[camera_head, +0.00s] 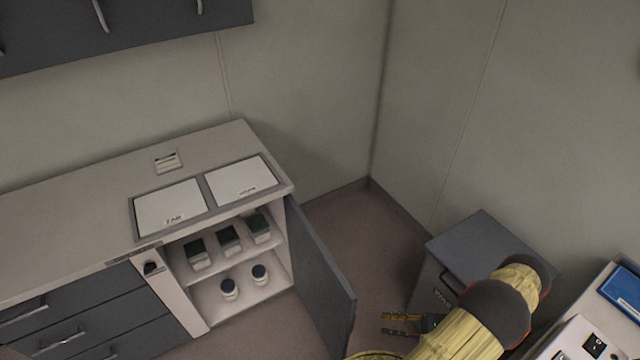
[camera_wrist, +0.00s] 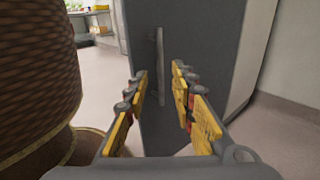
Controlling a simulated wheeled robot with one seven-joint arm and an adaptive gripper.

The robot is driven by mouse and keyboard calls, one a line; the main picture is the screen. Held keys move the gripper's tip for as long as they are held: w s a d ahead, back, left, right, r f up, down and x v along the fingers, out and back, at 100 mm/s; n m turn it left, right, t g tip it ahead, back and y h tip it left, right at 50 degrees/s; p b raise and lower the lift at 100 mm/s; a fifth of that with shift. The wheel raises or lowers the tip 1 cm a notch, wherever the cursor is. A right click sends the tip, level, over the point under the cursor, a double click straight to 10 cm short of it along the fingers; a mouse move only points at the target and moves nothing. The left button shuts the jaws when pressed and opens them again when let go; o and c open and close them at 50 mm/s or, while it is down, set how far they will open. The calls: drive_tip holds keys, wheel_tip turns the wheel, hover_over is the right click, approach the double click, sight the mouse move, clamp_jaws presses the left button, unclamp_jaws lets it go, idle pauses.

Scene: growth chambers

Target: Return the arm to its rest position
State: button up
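My gripper (camera_head: 386,324) shows at the lower right of the head view, beside the open cabinet door (camera_head: 325,275). Its two yellow fingers are spread apart. In the wrist view my gripper (camera_wrist: 162,100) is open with nothing between the fingers. A grey door panel with a vertical handle (camera_wrist: 160,65) stands beyond the fingertips; I cannot tell whether they touch it. My arm is bent, with its yellow links at the lower right of the head view.
The open cabinet holds several dark-topped boxes (camera_head: 228,240) above two small white jars (camera_head: 229,288). Two white panels (camera_head: 170,208) lie on the counter (camera_head: 75,245). A grey low cabinet (camera_head: 480,245) stands near my arm. A bench with a blue item (camera_head: 624,290) is at right.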

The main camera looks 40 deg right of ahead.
drive_tip(key=shift+f, duration=0.1)
drive_tip(key=s+a+r+n+g, duration=0.2)
drive_tip(key=s+a+n+g, duration=0.1)
drive_tip(key=s+a+g, duration=0.15)
drive_tip(key=w+r+n+g+h+p, duration=0.1)
drive_tip(key=w+r+n+g+h, duration=0.25)
drive_tip(key=r, duration=0.65)
drive_tip(key=w+r+n+g+h+p, duration=0.1)
drive_tip(key=w+r+n+g+h, duration=0.3)
drive_tip(key=r, duration=0.6)
drive_tip(key=w+r+n+g+h+p, duration=0.1)
drive_tip(key=w+r+n+g+h, duration=0.1)
drive_tip(key=r+n, duration=0.6)
drive_tip(key=w+a+r+n+t+h+p, duration=0.1)
drive_tip(key=a+r+n+t, duration=0.2)
drive_tip(key=a+r, duration=0.8)
drive_tip(key=w+a+r+n+t+h+p, duration=0.1)
drive_tip(key=a+r+n+t, duration=0.3)
drive_tip(key=a+r, duration=0.8)
wheel_tip(320, 180, up, 5)
drive_tip(key=shift+w+f+n+h, duration=0.1)
drive_tip(key=shift+w+n+h, duration=0.35)
drive_tip(key=shift+n+h, duration=0.3)
drive_tip(key=shift+d, duration=0.1)
